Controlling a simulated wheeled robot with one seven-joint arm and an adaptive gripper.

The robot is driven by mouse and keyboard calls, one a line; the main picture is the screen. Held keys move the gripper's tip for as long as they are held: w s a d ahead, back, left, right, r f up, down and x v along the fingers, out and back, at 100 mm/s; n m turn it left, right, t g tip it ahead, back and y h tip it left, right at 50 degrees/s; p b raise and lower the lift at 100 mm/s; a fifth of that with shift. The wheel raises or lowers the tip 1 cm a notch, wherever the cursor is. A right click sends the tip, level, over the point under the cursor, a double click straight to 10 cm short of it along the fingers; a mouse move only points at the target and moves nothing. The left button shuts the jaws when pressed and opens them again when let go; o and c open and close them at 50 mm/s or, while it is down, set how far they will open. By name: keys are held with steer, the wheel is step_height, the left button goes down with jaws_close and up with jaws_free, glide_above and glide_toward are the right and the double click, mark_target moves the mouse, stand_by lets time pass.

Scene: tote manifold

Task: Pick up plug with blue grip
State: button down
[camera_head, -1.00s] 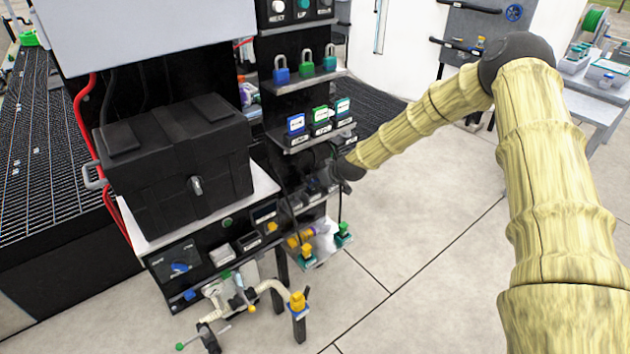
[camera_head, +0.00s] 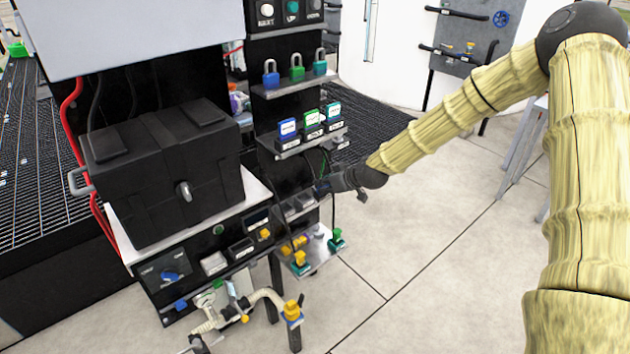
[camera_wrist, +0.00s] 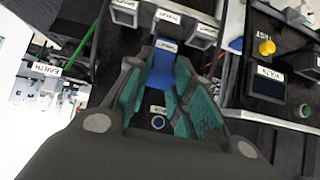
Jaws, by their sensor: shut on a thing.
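The plug with the blue grip (camera_wrist: 162,70) is between the teal-padded fingers of my gripper (camera_wrist: 165,82) in the wrist view. The fingers are shut on its blue grip, one pad on each side. In the camera_head view my gripper (camera_head: 325,187) points left at the front of the dark panel stand, just above the small sockets. The plug is too small and dark there to make out clearly. A round port with a blue ring (camera_wrist: 158,123) shows between the fingers in the wrist view. I cannot tell whether the plug's tip is in a socket.
A black case (camera_head: 165,175) stands on the bench left of my gripper. Padlocks (camera_head: 297,68) and small labelled boxes (camera_head: 312,120) stand on shelves above. Yellow and green plugs (camera_head: 337,238) with hanging cables are below. The floor to the right is open.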

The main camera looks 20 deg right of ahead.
steer(key=s+d+r+g, duration=0.1)
steer(key=s+d, duration=0.1)
steer(key=s, duration=0.4)
steer(key=s+d+r+g+h, duration=0.1)
steer(key=s+d+g, duration=0.1)
steer(key=s, duration=0.5)
steer(key=shift+s+d, duration=0.2)
steer(key=shift+d, duration=0.25)
steer(key=shift+a, duration=0.1)
stand_by(0.8)
steer(key=s+a+f+m+h+p, duration=0.1)
steer(key=s+a+f, duration=0.3)
steer(key=a, duration=0.5)
steer(key=s+a+f+m+h+p, duration=0.1)
steer(key=s+a+f+m+p, duration=0.2)
steer(key=s+a, duration=0.3)
steer(key=a+f, duration=0.1)
steer(key=a, duration=0.2)
steer(key=shift+d+f, duration=0.1)
